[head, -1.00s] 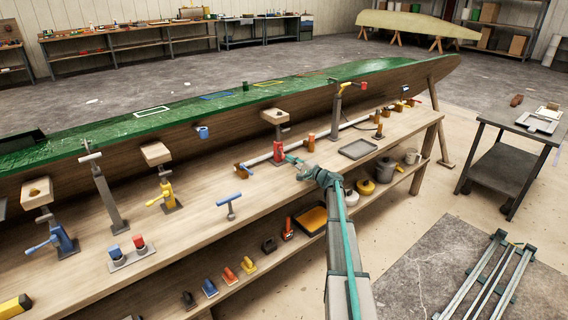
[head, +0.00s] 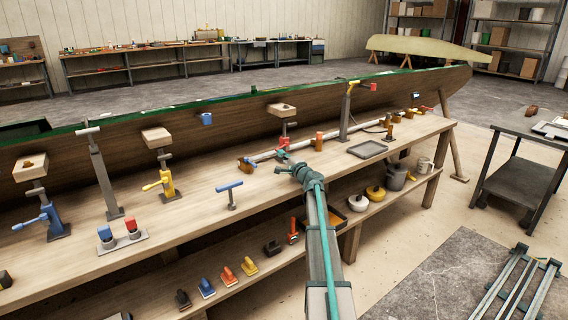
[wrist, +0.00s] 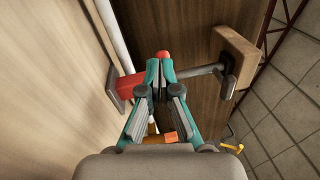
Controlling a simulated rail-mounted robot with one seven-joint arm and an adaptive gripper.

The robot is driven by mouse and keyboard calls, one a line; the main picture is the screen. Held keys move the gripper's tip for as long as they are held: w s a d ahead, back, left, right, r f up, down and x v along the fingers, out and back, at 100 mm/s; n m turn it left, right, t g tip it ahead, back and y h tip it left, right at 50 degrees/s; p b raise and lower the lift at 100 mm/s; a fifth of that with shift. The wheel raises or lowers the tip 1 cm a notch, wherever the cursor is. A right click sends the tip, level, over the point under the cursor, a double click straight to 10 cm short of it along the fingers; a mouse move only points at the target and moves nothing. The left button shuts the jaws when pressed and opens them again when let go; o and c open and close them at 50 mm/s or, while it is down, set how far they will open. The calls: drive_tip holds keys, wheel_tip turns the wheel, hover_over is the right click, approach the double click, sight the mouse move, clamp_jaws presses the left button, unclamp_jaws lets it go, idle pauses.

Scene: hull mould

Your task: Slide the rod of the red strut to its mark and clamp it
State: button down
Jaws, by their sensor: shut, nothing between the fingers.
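The red strut (head: 283,141) stands on the bench beside the hull in the head view. Its grey rod (wrist: 200,71) runs from the red body (wrist: 128,87) to a wooden pad (wrist: 236,57) near the hull. My gripper (wrist: 160,64) is shut and empty, with its fingertips over the strut between body and pad in the wrist view. A red tip (wrist: 162,54) shows just past the fingertips; I cannot tell if they touch it. In the head view my gripper (head: 284,157) is close in front of the strut. The fingers hide part of the rod, and I see no mark on it.
A yellow strut (head: 167,182) and a blue strut (head: 53,222) stand to the left. A blue T-handle (head: 230,193) is on the bench left of my arm. A white pipe (head: 325,138) runs behind my gripper. A grey tray (head: 367,149) lies to the right.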

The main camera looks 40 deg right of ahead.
drive_tip(key=shift+w+a+b, duration=0.25)
drive_tip(key=shift+b, duration=0.1)
idle(0.3)
